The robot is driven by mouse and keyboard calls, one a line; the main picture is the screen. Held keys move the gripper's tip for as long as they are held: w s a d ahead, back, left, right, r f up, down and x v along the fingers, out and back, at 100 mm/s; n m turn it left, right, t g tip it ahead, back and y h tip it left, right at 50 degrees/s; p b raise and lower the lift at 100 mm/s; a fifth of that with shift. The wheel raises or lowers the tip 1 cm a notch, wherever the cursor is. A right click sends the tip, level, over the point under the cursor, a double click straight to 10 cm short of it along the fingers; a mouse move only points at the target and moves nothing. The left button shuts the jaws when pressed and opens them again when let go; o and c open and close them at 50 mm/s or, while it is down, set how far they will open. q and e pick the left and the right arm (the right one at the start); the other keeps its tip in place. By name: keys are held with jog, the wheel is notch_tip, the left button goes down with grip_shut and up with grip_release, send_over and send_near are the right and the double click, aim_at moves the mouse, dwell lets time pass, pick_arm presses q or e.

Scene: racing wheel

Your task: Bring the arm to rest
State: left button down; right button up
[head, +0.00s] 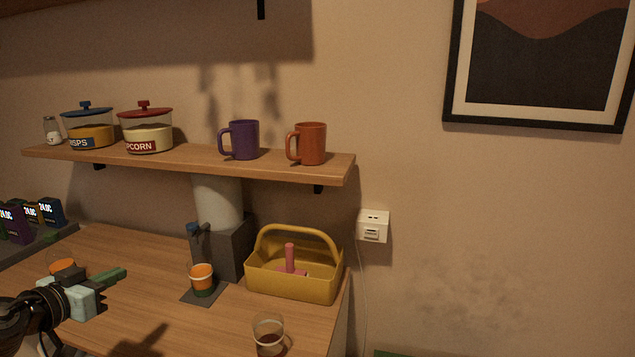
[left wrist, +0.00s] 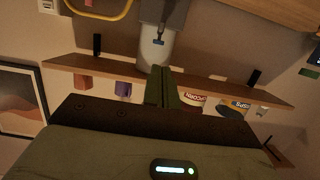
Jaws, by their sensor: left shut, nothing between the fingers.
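My left gripper (head: 122,273) comes in from the left in the head view, above the left part of the wooden counter (head: 150,265). Its green fingers are shut with nothing between them and point right. In the left wrist view, the closed fingers (left wrist: 163,86) stand in front of the shelf and the grey dispenser, which appear upside down. The gripper looks clear of the cups and the shelf. My right gripper is not in view.
A glass with orange and green (head: 202,278) stands at the dispenser (head: 224,245). Another glass (head: 268,332) is near the counter's front, and a yellow caddy (head: 295,284) is at right. Mugs (head: 312,144) and jars (head: 146,132) stand on the shelf (head: 190,157). An orange-filled glass (head: 62,266) is behind my gripper.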

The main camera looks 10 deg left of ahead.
pick_arm(q)
jog(key=s+d+f+n+g+y, duration=0.15)
jog(key=s+d+f, duration=0.25)
jog(key=d+f, duration=0.45)
jog(key=s+d+f+g+y, duration=0.1)
jog(key=s+d+f+g, duration=0.3)
jog(key=f, duration=0.7)
jog(key=s+d+f+m+g, duration=0.1)
jog(key=s+d+f+g, duration=0.25)
jog(key=s, duration=0.45)
jog(key=s+d+f+m+g+h, duration=0.1)
jog(key=s+d+f+g, duration=0.2)
jog(key=s, duration=0.5)
jog(key=s+d+f+g, duration=0.1)
jog(key=s+d+f, duration=0.35)
jog(key=s, duration=0.25)
jog(key=w+d+f+t+h, duration=0.2)
jog(key=w+d+f+t, duration=0.1)
jog(key=w+f+t, duration=0.2)
jog(key=shift+w+d+f+m+t, duration=0.15)
jog(key=shift+w+f+m+t, duration=0.25)
jog(key=shift+f+t, duration=1.2)
jog(key=shift+f+g, duration=0.45)
jog(key=shift+g, duration=0.15)
